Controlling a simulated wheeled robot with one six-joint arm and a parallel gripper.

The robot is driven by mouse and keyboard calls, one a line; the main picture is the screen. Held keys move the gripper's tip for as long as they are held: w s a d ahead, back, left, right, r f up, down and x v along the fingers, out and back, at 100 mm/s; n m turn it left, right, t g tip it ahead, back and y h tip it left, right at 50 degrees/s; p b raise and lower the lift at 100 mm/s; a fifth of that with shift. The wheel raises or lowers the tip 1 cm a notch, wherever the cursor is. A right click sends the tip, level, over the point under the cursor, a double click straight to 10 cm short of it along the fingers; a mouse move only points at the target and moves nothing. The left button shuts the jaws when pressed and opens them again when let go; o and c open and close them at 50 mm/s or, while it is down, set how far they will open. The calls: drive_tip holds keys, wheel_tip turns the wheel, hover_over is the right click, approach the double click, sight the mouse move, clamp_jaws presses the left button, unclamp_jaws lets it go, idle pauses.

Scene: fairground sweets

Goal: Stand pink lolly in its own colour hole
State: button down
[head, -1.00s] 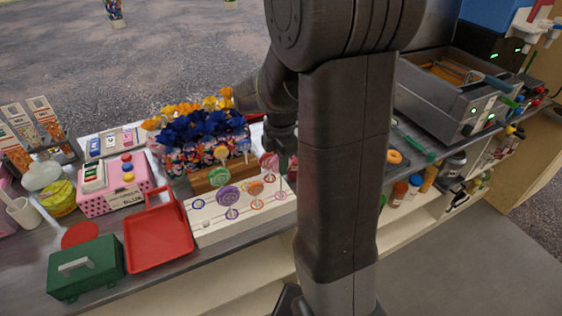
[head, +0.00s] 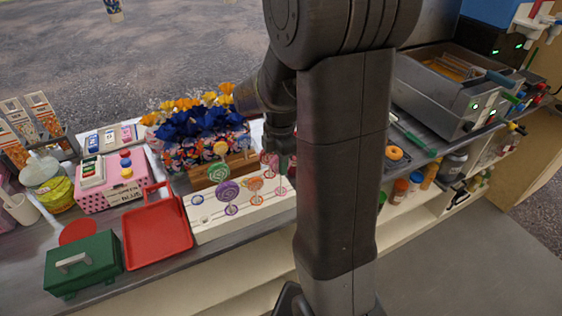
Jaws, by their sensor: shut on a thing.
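The white lolly stand (head: 212,228) lies on the counter with coloured rings around its holes. A pink ring (head: 281,191) is at its right end. My gripper (head: 282,162) points down above that end, shut on the pink lolly (head: 281,170), which looks upright over or at the pink ring. Whether its stick is in the hole is too small to tell. Another pinkish lolly (head: 268,158) shows just left of my gripper. A purple lolly (head: 228,190), an orange lolly (head: 256,184) and a green lolly (head: 219,174) stand to the left.
A red tray (head: 157,235) and a green box (head: 84,264) are left. My arm hides the counter to the right.

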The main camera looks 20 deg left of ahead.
drive_tip(key=shift+f, duration=0.55)
drive_tip(key=shift+f+b, duration=1)
drive_tip(key=shift+f, duration=0.05)
drive_tip(key=c, duration=0.7)
unclamp_jaws()
drive_tip(key=shift+r, duration=0.1)
wheel_tip(320, 180, up, 9)
drive_tip(key=p, duration=0.7)
